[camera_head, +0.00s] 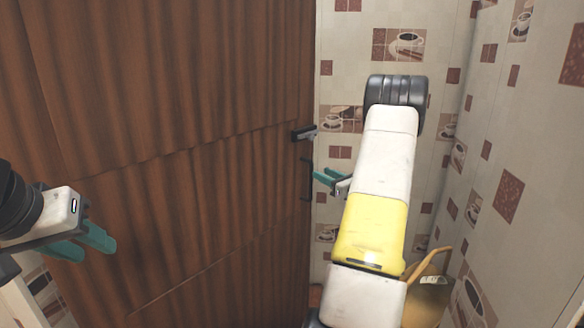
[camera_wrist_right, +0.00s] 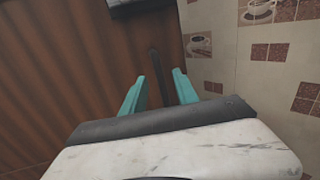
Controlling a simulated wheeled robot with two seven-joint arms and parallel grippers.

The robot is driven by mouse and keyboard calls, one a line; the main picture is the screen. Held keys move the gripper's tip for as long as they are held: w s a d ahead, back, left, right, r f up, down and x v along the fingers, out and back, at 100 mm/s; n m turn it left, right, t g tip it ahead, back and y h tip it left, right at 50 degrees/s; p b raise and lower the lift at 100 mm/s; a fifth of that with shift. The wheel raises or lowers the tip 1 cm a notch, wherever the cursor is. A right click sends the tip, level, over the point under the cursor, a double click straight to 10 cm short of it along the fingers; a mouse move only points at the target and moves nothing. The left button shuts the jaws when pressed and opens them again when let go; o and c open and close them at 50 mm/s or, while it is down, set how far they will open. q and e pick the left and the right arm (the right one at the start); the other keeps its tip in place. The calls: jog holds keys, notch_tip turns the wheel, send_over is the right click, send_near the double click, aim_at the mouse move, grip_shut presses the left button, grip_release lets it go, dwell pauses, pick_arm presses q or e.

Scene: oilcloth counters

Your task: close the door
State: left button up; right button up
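The brown wooden door (camera_head: 170,150) fills the left and middle of the head view, its edge beside the tiled wall. A black bar handle (camera_head: 305,179) is near that edge, below a dark latch or lever (camera_head: 304,133). My right gripper (camera_head: 326,177) is beside the bar handle. In the right wrist view its teal fingers (camera_wrist_right: 159,92) are apart, and the dark bar handle (camera_wrist_right: 157,72) shows between them in the picture; I cannot tell contact. My left gripper (camera_head: 84,243) is at the left in front of the door, its fingers apart and empty.
Tiled walls (camera_head: 345,65) with coffee-cup pictures stand behind and to the right, close to my right arm. A container (camera_head: 428,300) with a yellowish handle-like piece stands at the lower right, partly hidden by my arm.

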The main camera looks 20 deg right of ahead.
aim_at(311, 170)
jog(key=x, duration=0.7)
jog(key=shift+a, duration=0.3)
jog(key=shift+c, duration=0.5)
jog(key=shift+a, duration=0.1)
grip_shut()
jog(key=shift+y, duration=0.3)
